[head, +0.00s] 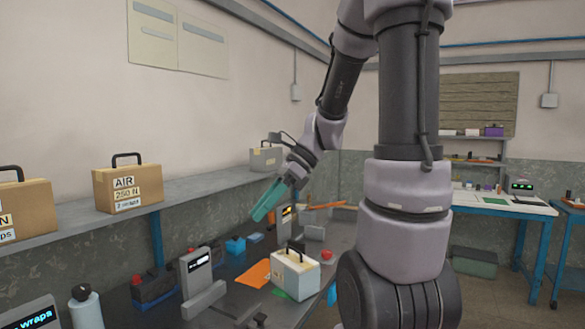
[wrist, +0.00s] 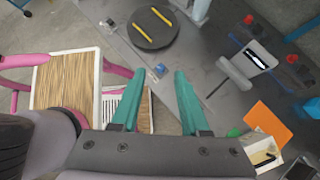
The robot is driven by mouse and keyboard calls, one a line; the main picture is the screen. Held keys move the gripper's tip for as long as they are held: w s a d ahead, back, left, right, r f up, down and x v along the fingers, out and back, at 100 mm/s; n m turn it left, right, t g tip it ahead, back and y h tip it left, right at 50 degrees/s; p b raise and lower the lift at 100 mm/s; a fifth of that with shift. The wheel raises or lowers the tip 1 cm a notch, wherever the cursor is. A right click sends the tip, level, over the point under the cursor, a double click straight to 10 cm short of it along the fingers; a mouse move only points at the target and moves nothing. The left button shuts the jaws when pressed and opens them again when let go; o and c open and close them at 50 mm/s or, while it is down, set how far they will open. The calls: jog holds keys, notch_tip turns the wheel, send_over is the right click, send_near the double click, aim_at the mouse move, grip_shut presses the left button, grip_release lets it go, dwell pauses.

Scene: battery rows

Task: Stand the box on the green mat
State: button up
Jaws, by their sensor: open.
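A cream box (head: 295,273) with a dark handle stands upright on the dark bench in the head view. It also shows at the lower right of the wrist view (wrist: 263,152). A green mat (head: 280,294) shows as a small patch at the box's lower left edge. In the wrist view the green patch (wrist: 235,132) is beside the box. The box hides part of this area, so I cannot tell how much of it rests on the mat. My gripper (head: 264,212) has teal fingers, open and empty (wrist: 155,74), above the bench and apart from the box.
An orange mat (head: 254,273) lies left of the box. A grey tester (head: 196,270), a blue item (head: 235,245) and a red item (head: 327,255) stand nearby. Cardboard boxes (head: 128,188) sit on the wall shelf. A round dark plate (wrist: 150,30) carries two yellow sticks.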

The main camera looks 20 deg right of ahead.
jog(key=s+d+r+n+t+h, duration=0.2)
jog(key=s+r+n+t+h, duration=0.1)
jog(key=n, duration=0.5)
jog(key=s+d+r+n+t+h, duration=0.2)
jog(key=s+r+n+t+h, duration=0.1)
jog(key=r+n, duration=0.3)
jog(key=shift+d+r+n+t+h, duration=0.35)
jog(key=shift+n+t, duration=0.15)
jog(key=shift+n, duration=0.5)
jog(key=shift+s, duration=0.1)
